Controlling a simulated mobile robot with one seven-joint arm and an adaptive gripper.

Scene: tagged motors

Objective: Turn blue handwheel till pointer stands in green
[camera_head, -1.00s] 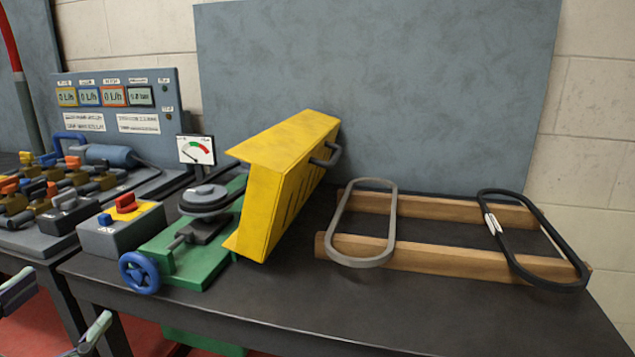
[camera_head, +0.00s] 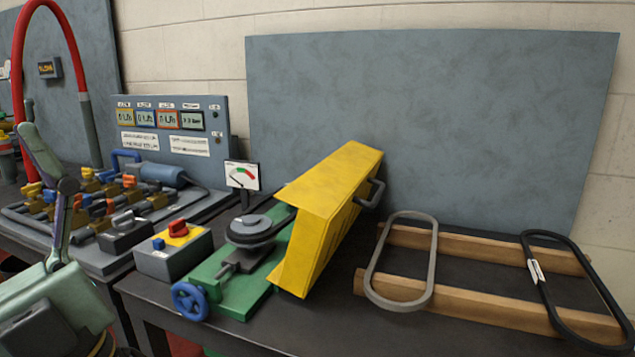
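The blue handwheel (camera_head: 189,301) is upright at the front end of a green machine base (camera_head: 232,291), near the bench's front edge. A white gauge (camera_head: 242,176) with a red and green arc stands behind the base. Its dark pointer seems to lie toward the lower left, away from the green, but it is small. What looks like my gripper (camera_head: 62,215) is at the lower left, apart from the handwheel and to its left. Only part of it shows, one finger-like link above a pale green body, and I see nothing held in it.
A yellow guard (camera_head: 325,220) leans over the base's right side. A switch box (camera_head: 173,251) with a red knob stands left of the base. Wooden rails (camera_head: 470,297) carrying a grey belt (camera_head: 372,270) and a black belt (camera_head: 535,285) lie at right. Valves fill the left.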

